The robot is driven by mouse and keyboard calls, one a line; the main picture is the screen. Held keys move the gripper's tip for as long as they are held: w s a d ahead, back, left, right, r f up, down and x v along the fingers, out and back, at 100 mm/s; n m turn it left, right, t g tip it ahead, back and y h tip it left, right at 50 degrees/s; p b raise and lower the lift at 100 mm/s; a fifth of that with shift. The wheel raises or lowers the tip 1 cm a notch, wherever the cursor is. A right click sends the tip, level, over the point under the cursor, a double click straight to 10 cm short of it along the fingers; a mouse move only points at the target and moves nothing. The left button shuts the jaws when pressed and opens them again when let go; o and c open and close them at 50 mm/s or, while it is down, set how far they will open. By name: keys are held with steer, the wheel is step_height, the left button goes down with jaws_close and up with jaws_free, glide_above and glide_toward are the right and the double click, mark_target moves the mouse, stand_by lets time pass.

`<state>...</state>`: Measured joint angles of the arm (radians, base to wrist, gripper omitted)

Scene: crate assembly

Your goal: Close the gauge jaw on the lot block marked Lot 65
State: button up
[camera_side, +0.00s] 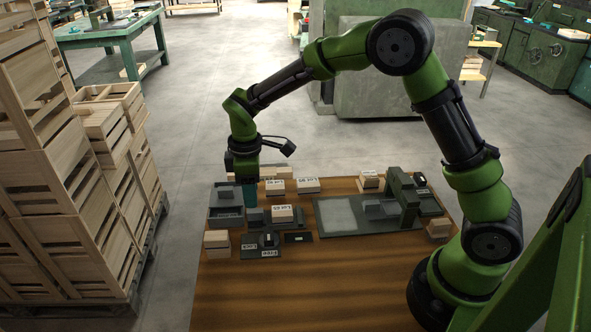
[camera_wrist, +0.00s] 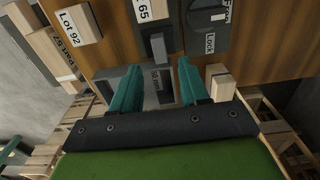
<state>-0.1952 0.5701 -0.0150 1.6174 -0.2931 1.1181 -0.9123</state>
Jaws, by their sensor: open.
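The pale wooden block marked 65 (camera_wrist: 145,10) is at the top of the wrist view, and it also shows in the side view (camera_side: 282,214). Grey gauge parts, including an upright jaw piece (camera_wrist: 157,48), stand next to it on the near side. A dark plate with a round knob (camera_wrist: 207,16) reads Free and Lock; it also shows in the side view (camera_side: 267,240). My gripper (camera_wrist: 160,78) points down with its teal fingers apart. A grey part marked 50 mm (camera_wrist: 157,80) shows between them; contact cannot be told. In the side view my gripper (camera_side: 250,200) is left of the block.
A Lot 92 block (camera_wrist: 77,25) lies to the left in the wrist view. Several other wooden blocks (camera_side: 307,185) stand around the wooden table (camera_side: 300,290). A green-grey fixture (camera_side: 402,195) with a flat plate stands to the right. The table front is clear.

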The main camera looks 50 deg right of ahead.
mark_target(253, 211)
steer(key=shift+f, duration=2.7)
jaws_close()
